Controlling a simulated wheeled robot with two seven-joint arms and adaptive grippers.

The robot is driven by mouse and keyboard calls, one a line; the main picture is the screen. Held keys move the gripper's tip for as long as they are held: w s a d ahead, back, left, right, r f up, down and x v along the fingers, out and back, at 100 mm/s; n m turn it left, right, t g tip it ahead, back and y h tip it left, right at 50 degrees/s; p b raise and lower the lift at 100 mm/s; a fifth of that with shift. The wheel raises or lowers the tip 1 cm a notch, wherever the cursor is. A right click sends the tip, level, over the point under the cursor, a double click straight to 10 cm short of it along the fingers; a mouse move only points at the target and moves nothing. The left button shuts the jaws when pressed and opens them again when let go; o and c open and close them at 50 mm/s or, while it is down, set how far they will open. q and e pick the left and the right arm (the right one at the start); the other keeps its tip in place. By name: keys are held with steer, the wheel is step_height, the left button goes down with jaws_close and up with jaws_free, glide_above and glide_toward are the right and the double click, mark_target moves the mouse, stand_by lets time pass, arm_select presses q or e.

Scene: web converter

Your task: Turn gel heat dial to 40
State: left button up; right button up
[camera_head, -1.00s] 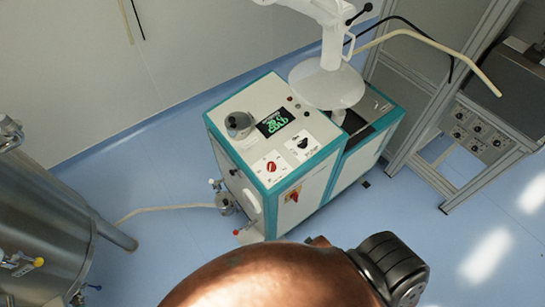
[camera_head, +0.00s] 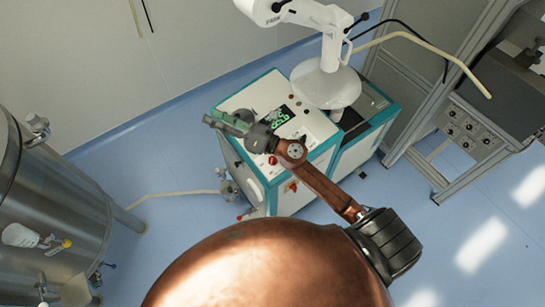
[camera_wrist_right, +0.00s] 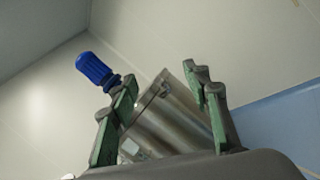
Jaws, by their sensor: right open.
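The teal-and-white machine (camera_head: 233,97) stands on the floor at the centre of the head view. Its top carries a green-lit display (camera_head: 281,117) and a red knob (camera_head: 273,160). A black dial on the top is largely hidden by my right arm, and I cannot read the labels to tell which is the gel heat dial. My right gripper (camera_head: 222,120) is over the machine's far-left top, pointing left, open and empty. Its green fingers also show apart in the right wrist view (camera_wrist_right: 160,92). My left gripper is not in view.
A white cobot-like arm with a round disc (camera_head: 325,82) stands over the machine's right part. A steel tank (camera_head: 60,185) is at the left; a tank with a blue motor (camera_wrist_right: 96,70) shows in the wrist view. A rack with knobs (camera_head: 466,130) stands right.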

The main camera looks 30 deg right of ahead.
steer(key=a+f+n+g+y, duration=0.2)
steer(key=a+f+n+g, duration=0.2)
steer(key=a+n, duration=0.15)
steer(key=n+g+h, duration=1.2)
steer(key=n+h, duration=0.1)
steer(key=h, duration=0.1)
glide_above(272, 158)
step_height(272, 158, down, 23)
steer(key=shift+s, duration=0.1)
step_height(272, 158, down, 8)
steer(key=shift+r+p, duration=0.25)
steer(key=shift+p, duration=0.6)
steer(key=shift+c, duration=0.3)
